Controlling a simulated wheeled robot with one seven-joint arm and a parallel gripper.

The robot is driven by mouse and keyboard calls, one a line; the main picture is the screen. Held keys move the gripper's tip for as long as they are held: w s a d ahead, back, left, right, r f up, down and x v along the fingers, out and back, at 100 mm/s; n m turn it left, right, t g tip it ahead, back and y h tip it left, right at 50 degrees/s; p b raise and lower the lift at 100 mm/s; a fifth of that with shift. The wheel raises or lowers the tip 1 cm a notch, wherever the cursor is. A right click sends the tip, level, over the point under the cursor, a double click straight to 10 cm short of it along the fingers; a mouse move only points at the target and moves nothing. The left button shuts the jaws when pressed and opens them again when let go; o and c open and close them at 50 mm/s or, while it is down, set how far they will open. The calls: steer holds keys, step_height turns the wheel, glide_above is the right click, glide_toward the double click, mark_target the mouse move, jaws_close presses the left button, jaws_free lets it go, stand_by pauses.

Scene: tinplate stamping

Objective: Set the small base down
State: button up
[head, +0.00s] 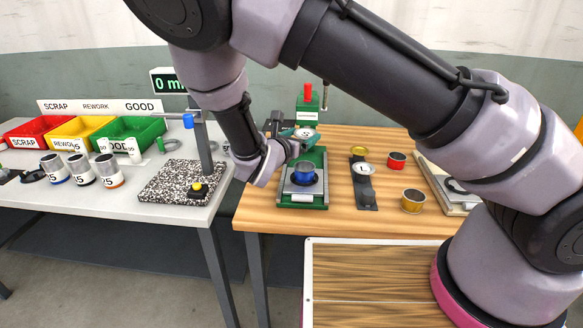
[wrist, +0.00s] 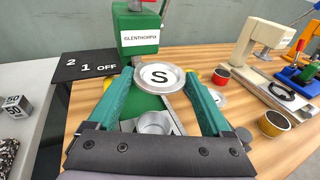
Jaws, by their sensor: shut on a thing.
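The small base (wrist: 160,78) is a round silver disc marked "S". My gripper (wrist: 161,84) is shut on it, with one teal finger at each side of its rim. The press also shows in the wrist view (wrist: 138,38), with a "GLENTHORPIX" label. A silver ring-shaped part (wrist: 153,123) shows below the disc in the wrist view. My fingers partly hide the bed.
On the wooden table, a dark strip holding a round part (head: 365,184), a red tin (head: 397,161) and a gold tin (head: 413,201) stand right of the press. A beige machine (wrist: 262,35) stands farther right. A speckled block (head: 165,183) is on the left table.

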step_height(320, 180, down, 9)
steer(key=shift+f, duration=0.1)
stand_by(0.3)
steer(key=shift+f, duration=0.3)
steer(key=shift+f, duration=0.25)
steer(key=o, duration=1.1)
steer(key=shift+r, duration=0.15)
